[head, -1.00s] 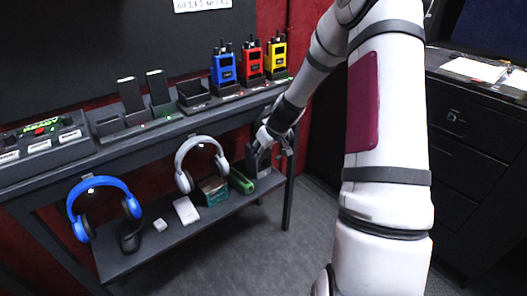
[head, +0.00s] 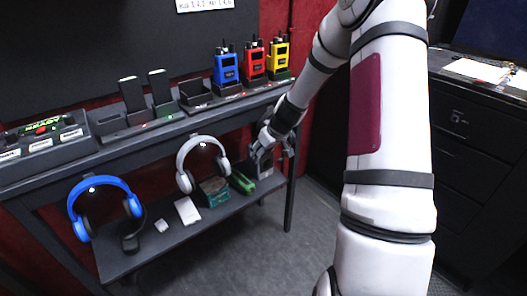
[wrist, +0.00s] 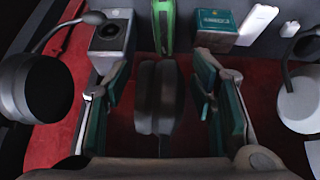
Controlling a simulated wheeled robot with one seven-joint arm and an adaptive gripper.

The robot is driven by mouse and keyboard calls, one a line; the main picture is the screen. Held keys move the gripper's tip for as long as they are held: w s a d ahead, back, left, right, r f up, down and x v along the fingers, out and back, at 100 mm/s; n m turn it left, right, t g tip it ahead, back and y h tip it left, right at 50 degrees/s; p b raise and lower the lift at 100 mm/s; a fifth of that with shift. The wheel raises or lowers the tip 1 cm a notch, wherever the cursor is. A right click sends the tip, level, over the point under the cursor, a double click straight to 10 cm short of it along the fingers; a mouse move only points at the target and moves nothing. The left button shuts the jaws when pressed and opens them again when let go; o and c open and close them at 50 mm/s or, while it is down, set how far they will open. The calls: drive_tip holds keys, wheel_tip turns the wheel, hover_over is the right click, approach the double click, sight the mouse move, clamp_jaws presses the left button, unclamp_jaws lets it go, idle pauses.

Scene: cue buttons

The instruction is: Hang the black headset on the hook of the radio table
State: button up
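The radio table (head: 130,149) has a long top and a lower shelf. My gripper (head: 275,150) is at its right end, under the top and above the shelf. In the wrist view my gripper (wrist: 162,105) has its teal-padded fingers apart. A dark two-part padded shape (wrist: 157,100), perhaps the black headset's ear cups, lies between them with a gap on each side. A dark round ear cup (wrist: 38,88) with a thin boom shows at left; I cannot tell whether it belongs to the same headset. The black headset and its hook cannot be made out in the head view.
A blue headset (head: 100,183) and a white headset (head: 183,160) hang under the table top. The lower shelf holds a white box (head: 187,210), a teal box (head: 214,191), a green item (head: 242,182) and a grey device (wrist: 110,38). Radios (head: 252,62) stand on top.

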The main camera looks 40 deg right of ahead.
drive_tip(key=v, duration=1.2)
drive_tip(key=s+a+r+g, duration=0.2)
drive_tip(key=s+a+r, duration=0.3)
drive_tip(key=s+a, duration=0.3)
drive_tip(key=s+a+r+g, duration=0.1)
drive_tip(key=s+a+r, duration=0.45)
drive_tip(key=a, duration=0.55)
drive_tip(key=s+a+r+g, duration=0.1)
drive_tip(key=s+a, duration=0.1)
drive_tip(key=s, duration=0.9)
drive_tip(key=s+a+g, duration=0.1)
drive_tip(key=s+a, duration=0.1)
drive_tip(key=s, duration=0.8)
wheel_tip(320, 180, up, 22)
drive_tip(key=t+p, duration=0.3)
drive_tip(key=p, duration=1.7)
drive_tip(key=shift+s+a+f+m, duration=0.2)
drive_tip(key=shift+s+m, duration=0.1)
